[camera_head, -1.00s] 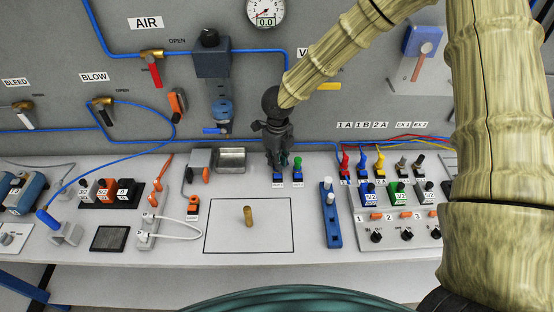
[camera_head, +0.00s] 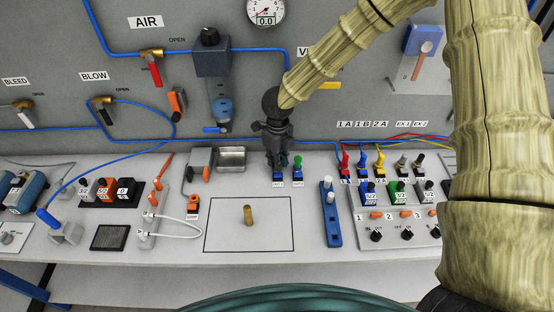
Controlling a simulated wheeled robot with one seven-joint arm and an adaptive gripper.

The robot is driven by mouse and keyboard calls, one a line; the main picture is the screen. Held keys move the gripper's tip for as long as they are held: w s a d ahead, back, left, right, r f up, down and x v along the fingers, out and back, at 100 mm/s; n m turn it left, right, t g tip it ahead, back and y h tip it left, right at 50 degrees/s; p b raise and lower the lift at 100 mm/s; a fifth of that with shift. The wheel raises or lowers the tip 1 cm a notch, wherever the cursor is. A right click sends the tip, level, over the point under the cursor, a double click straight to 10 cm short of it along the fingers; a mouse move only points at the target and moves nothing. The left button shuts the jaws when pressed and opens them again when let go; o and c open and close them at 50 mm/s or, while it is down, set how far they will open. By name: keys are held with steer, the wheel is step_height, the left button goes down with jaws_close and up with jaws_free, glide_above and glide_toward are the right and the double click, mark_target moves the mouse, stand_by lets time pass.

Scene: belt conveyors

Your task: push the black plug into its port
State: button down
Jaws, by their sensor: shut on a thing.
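My gripper (camera_head: 277,158) points down at the back of the bench, right over the left of two small blue ports (camera_head: 278,177). It is shut on a dark thing, taken as the black plug, which merges with the dark fingers. The plug's outline and its lower end are hidden or too small to make out. I cannot tell how deep it sits in the port. The right blue port (camera_head: 297,177) beside it has a green plug (camera_head: 297,162) standing upright in it.
A grey metal tray (camera_head: 231,159) is close left of my gripper. A blue block with pegs (camera_head: 331,215) and a panel of coloured plugs and switches (camera_head: 400,215) stand right. A short brass peg (camera_head: 248,214) stands inside a marked rectangle in front.

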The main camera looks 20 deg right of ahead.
steer(key=shift+f, duration=0.1)
steer(key=c, duration=1)
jaws_free()
steer(key=shift+o, duration=0.2)
steer(key=shift+r+p, duration=3.2)
steer(key=shift+r, duration=0.35)
